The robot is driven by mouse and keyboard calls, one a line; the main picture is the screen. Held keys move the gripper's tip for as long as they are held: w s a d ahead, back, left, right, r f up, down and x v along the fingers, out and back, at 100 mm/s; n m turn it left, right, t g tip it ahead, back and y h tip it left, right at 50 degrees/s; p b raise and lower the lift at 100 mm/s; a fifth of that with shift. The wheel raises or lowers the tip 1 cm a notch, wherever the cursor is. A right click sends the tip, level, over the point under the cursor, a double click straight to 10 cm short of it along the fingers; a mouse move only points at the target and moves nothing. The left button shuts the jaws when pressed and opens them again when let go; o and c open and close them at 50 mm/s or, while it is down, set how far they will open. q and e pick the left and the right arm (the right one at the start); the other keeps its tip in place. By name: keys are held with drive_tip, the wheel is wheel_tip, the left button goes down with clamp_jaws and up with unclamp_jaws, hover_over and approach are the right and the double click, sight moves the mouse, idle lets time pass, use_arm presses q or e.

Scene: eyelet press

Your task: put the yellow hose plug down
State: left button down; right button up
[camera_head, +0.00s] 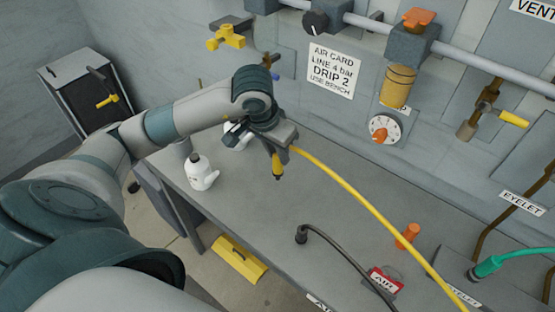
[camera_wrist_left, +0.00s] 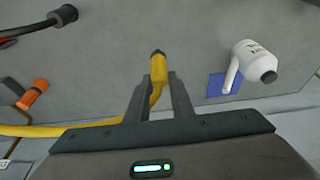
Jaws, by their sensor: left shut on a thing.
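The yellow hose plug (camera_wrist_left: 159,70) is held between the two fingers of my left gripper (camera_wrist_left: 160,92) in the left wrist view, its dark tip pointing away from the palm. In the head view my left gripper (camera_head: 277,160) points down over the grey bench (camera_head: 240,200), with the plug (camera_head: 278,170) showing at its fingers. The plug looks to be above the bench top; the exact gap is hard to tell. The yellow hose (camera_head: 375,210) runs from the gripper to the lower right. My right gripper is in neither view.
A white bottle (camera_head: 201,172) stands on the bench left of the gripper; another white item (camera_head: 236,136) is partly hidden behind the arm. A black hose end (camera_head: 301,235), an orange piece (camera_head: 407,235) and a red AIR label (camera_head: 384,280) are to the right. Bench between is clear.

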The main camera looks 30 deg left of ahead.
sight(278, 163)
use_arm(q)
drive_tip(key=shift+f, duration=0.1)
idle(0.3)
drive_tip(key=shift+f+p, duration=0.55)
drive_tip(key=shift+f, duration=0.05)
drive_tip(key=shift+f+p, duration=0.6)
drive_tip(key=shift+f, duration=0.7)
drive_tip(key=shift+f, duration=0.1)
drive_tip(key=shift+f+b, duration=0.15)
drive_tip(key=shift+b, duration=0.2)
drive_tip(key=c, duration=1.5)
unclamp_jaws()
drive_tip(key=shift+c, duration=0.2)
drive_tip(key=shift+r, duration=0.2)
